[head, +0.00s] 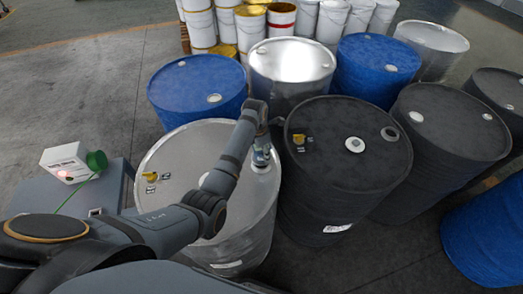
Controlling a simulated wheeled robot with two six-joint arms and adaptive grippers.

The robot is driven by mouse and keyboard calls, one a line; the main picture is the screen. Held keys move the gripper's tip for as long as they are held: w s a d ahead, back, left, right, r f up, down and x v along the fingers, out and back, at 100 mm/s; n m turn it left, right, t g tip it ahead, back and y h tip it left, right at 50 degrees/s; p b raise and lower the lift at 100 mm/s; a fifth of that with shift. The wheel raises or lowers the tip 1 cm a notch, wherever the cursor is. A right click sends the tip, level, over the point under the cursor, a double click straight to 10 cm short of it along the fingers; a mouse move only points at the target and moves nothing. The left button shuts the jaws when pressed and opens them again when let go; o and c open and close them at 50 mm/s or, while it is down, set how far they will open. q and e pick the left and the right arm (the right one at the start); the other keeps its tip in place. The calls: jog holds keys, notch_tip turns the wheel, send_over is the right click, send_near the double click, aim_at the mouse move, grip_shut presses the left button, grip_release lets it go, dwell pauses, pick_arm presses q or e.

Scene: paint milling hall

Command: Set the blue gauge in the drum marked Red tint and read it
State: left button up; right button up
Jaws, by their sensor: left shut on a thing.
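My left gripper (262,155) points down over the right part of the near silver drum's lid (180,150), at the round opening (262,168). It is shut on a small bluish thing, which appears to be the blue gauge; the fingers mostly hide it, and I cannot tell how deep it sits. A yellow fitting with small tags (151,177) is on this lid's left. A dark drum (330,125) beside it has a similar yellow fitting (299,139) and a white-ringed opening (355,145). The drum markings are too small to read. My right gripper is not in view.
Blue drums (198,80) (376,55), a silver drum (292,60) and more dark drums (450,110) stand close around. White pails (295,18) are behind. Far-left floor is clear.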

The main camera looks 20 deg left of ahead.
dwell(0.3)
pick_arm(q)
jog(key=shift+f, duration=0.6)
jog(key=shift+f, duration=0.1)
dwell(0.4)
jog(key=shift+f, duration=0.9)
jog(key=o, duration=1.5)
jog(key=shift+c, duration=0.2)
